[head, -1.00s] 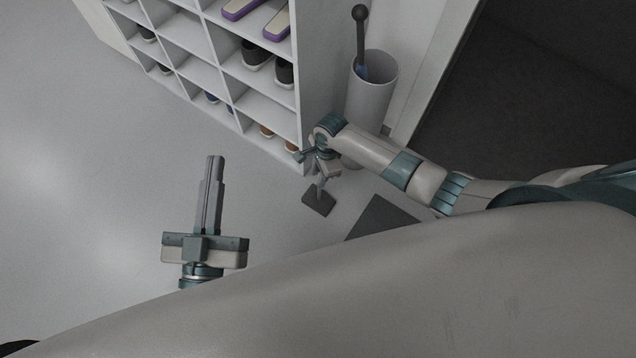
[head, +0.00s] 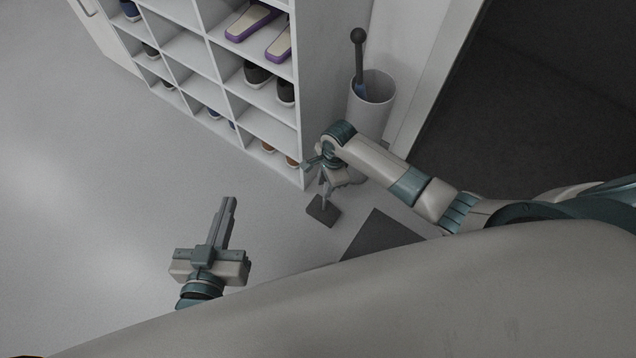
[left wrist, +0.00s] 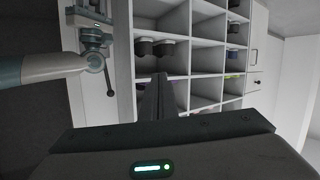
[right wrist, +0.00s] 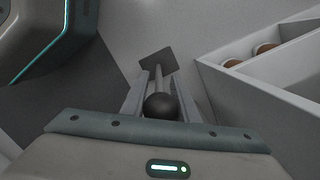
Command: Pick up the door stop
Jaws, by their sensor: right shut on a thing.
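The door stop has a flat dark base (head: 322,210), a thin upright stem and a dark ball top. In the right wrist view its ball (right wrist: 161,105) sits between the fingers and its base lies beyond them. My right gripper (head: 325,187) points down beside the shoe rack and is shut on the stem. I cannot tell whether the base touches the floor. My left gripper (head: 230,205) is shut and empty, away to the left above bare floor; its fingers (left wrist: 156,97) lie together in the left wrist view.
A white shoe rack (head: 303,120) with shoes stands just behind my right gripper. A pale bin (head: 369,115) holding a ball-topped rod stands beside it. A dark mat (head: 380,236) lies to the right of the base. The floor at left is clear.

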